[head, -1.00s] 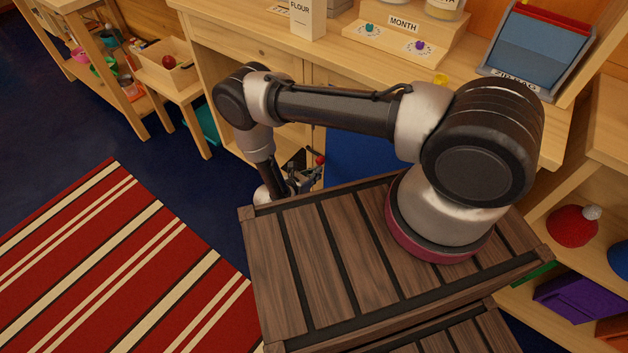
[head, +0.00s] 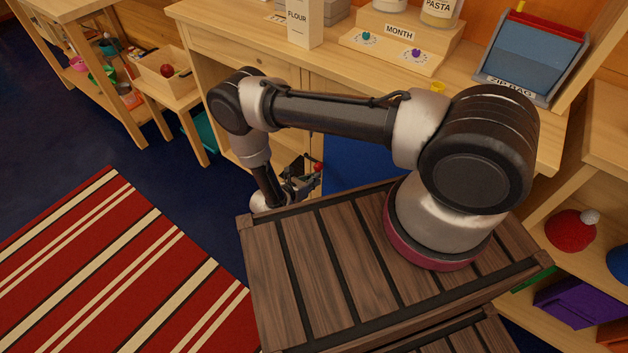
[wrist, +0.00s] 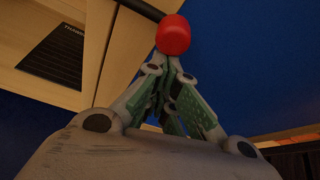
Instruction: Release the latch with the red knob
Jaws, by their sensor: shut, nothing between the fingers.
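The red knob (wrist: 173,35) sits at the end of a dark latch bar (wrist: 138,8) in the wrist view. It also shows as a small red ball (head: 318,167) in the head view, by the cabinet under the counter. My gripper (wrist: 173,66) has its fingertips together just below the knob in the wrist view. The fingers hold nothing. I cannot tell whether the tips touch the knob. In the head view my gripper (head: 305,184) is small and partly hidden behind my own arm and body.
A blue panel (wrist: 250,60) fills the right of the wrist view. Wooden cabinet parts and a black lettered plate (wrist: 58,55) are at left. The wooden counter (head: 240,35) carries a flour box (head: 305,22) and a blue bag stand (head: 530,55). Striped rug (head: 110,260) and floor at left are clear.

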